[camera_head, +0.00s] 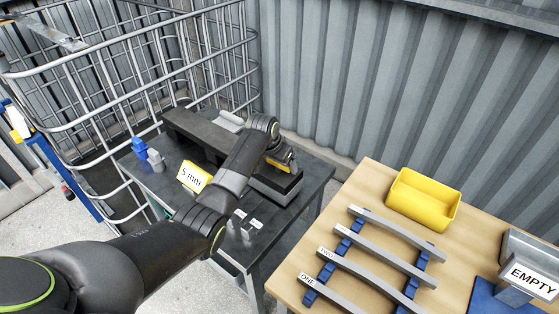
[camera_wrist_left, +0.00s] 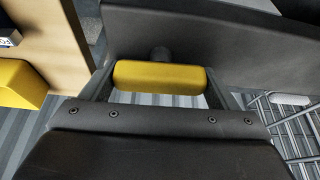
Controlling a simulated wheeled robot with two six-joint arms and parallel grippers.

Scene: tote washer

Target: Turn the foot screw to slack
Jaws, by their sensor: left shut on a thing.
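My left gripper (camera_head: 279,160) is over the right end of the dark bench, beside a dark block. It is shut on a yellow bar-shaped handle, which appears to be the foot screw's. In the left wrist view the yellow handle (camera_wrist_left: 160,76) lies crosswise between the two fingers. A dark round stem (camera_wrist_left: 160,53) shows just behind it, against a long dark beam (camera_wrist_left: 230,35). The screw's thread and foot are hidden, so I cannot tell how tight it is. My right gripper is in neither view.
The dark bench (camera_head: 160,182) also bears a yellow "5 mm" sign (camera_head: 194,177) and small blue and grey pieces (camera_head: 140,146). A wire cage (camera_head: 90,80) stands behind left. A wooden table (camera_head: 375,180) at right holds curved grey bars, a yellow bin (camera_head: 423,200) and an "EMPTY" holder (camera_head: 530,280).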

